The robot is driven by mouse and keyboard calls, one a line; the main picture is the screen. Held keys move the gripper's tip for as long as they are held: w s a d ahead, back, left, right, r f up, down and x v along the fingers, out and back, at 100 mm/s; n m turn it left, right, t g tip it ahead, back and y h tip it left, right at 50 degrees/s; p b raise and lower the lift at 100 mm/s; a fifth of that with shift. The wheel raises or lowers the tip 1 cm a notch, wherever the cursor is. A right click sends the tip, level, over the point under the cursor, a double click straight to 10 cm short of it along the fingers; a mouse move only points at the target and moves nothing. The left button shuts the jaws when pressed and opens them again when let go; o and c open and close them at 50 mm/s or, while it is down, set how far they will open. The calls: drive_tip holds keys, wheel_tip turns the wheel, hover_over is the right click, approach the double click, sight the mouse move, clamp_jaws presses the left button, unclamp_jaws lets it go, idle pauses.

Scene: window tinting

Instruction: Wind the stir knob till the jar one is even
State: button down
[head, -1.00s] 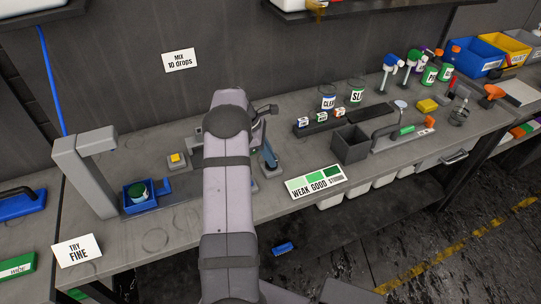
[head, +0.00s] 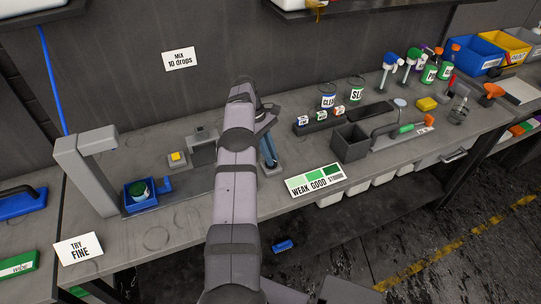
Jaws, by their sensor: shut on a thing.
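My arm reaches up the middle of the head view, and the end near my gripper (head: 266,122) is over the back of the bench. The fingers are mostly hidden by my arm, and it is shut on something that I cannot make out. A slim blue post (head: 268,150) on a small base stands just right of my arm. A grey box-like device (head: 203,150) stands just left of it. I cannot make out the stir knob, nor say which jar is jar one. A dark green-topped pot (head: 139,190) sits in a blue tray (head: 130,209) at left.
A grey lamp-like stand (head: 88,165) rises beside the tray. A yellow button (head: 176,156) is nearby. A WEAK GOOD STRONG card (head: 315,181) lies at the bench's front edge. A rack (head: 322,123) of small labelled bottles, two jars and a dark bin (head: 350,143) stand to the right.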

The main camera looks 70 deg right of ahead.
idle(0.4)
drive_tip(key=c, duration=1.8)
unclamp_jaws()
drive_tip(key=shift+r, duration=0.15)
drive_tip(key=shift+r+b, duration=0.4)
drive_tip(key=shift+r, duration=0.2)
wheel_tip(320, 180, up, 9)
drive_tip(key=p, duration=0.2)
drive_tip(key=shift+f, duration=0.2)
